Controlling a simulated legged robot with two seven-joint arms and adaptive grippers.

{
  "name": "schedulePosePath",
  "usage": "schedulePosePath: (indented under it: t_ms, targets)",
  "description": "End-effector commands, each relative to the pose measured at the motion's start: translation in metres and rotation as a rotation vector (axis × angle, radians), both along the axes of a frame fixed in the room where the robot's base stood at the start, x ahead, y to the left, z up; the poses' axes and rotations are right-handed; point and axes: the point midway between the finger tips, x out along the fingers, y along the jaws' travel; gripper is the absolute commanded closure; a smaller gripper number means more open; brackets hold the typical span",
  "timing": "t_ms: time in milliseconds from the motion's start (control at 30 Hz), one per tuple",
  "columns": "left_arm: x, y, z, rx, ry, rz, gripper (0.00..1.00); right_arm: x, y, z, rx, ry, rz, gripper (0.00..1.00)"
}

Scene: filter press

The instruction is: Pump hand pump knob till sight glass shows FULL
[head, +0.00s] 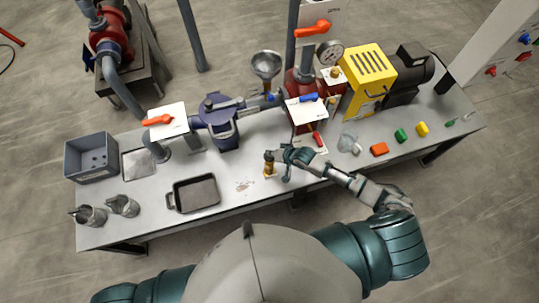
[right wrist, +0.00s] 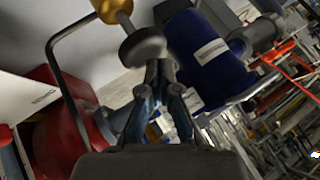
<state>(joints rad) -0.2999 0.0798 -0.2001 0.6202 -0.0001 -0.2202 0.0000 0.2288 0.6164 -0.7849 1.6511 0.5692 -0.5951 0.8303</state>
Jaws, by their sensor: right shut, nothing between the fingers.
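The hand pump is a small brass post (head: 269,170) standing near the front edge of the bench, with a dark round knob (head: 268,156) on top. In the right wrist view the dark knob (right wrist: 143,46) sits on its brass stem (right wrist: 114,9), just beyond my fingertips. My right gripper (head: 280,156) is beside the knob, on its right. In the right wrist view its fingers (right wrist: 158,70) are together and empty; whether they touch the knob I cannot tell. The sight glass and its level cannot be made out. My left gripper is out of view.
The steel bench (head: 235,205) holds a blue strainer body (head: 220,122), a red pump (head: 303,86), a yellow guard (head: 368,75), a funnel (head: 266,66), a black tray (head: 194,193) and a grey bin (head: 91,158).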

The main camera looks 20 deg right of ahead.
Motion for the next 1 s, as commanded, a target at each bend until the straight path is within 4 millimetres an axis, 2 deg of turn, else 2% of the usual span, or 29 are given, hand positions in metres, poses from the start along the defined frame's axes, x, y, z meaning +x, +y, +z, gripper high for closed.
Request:
schedulePosePath:
  t_ms: [1000]
  targets:
    - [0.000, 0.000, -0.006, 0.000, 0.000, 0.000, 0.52, 0.000, 0.000, -0.012, 0.000, 0.002, -0.001, 1.00]
